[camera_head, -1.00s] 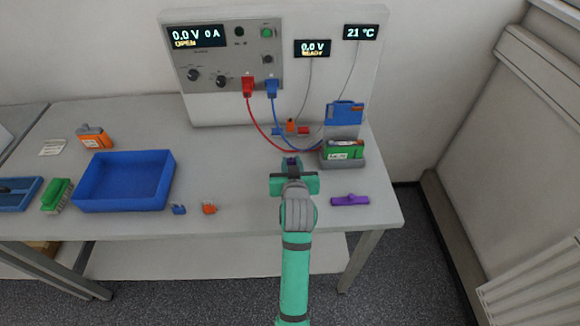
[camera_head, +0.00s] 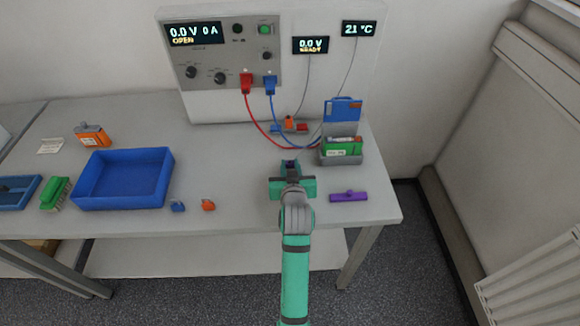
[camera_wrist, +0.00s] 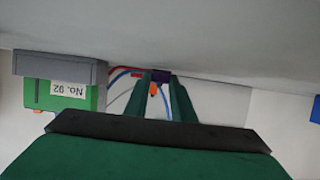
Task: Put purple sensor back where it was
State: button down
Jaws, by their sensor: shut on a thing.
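My gripper (camera_head: 290,163) is shut on a small purple sensor (camera_head: 289,162), over the right part of the table. In the wrist view the purple sensor (camera_wrist: 160,76) shows between the two green fingertips (camera_wrist: 163,82); most of it is hidden. I cannot tell whether it touches the table. A purple bar-shaped piece (camera_head: 349,197) with a small raised middle lies on the table to the right of my gripper, near the front edge.
A grey holder (camera_head: 341,159) with a green battery (camera_head: 343,146) and a blue battery (camera_head: 343,110) stands behind right. Red and blue cables (camera_head: 262,123) hang from the cycler panel (camera_head: 226,57). A blue tray (camera_head: 124,203) and small blue and orange pieces (camera_head: 208,205) lie left.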

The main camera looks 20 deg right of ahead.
jog(key=c, duration=1.5)
grip_release()
notch_tip(320, 180, down, 2)
jog(key=shift+s, duration=0.15)
jog(key=shift+r, duration=0.3)
jog(key=v, duration=0.4)
jog(key=r+v, duration=0.1)
jog(key=v, duration=0.7)
jog(key=shift+r, duration=0.25)
jog(key=shift+w, duration=0.2)
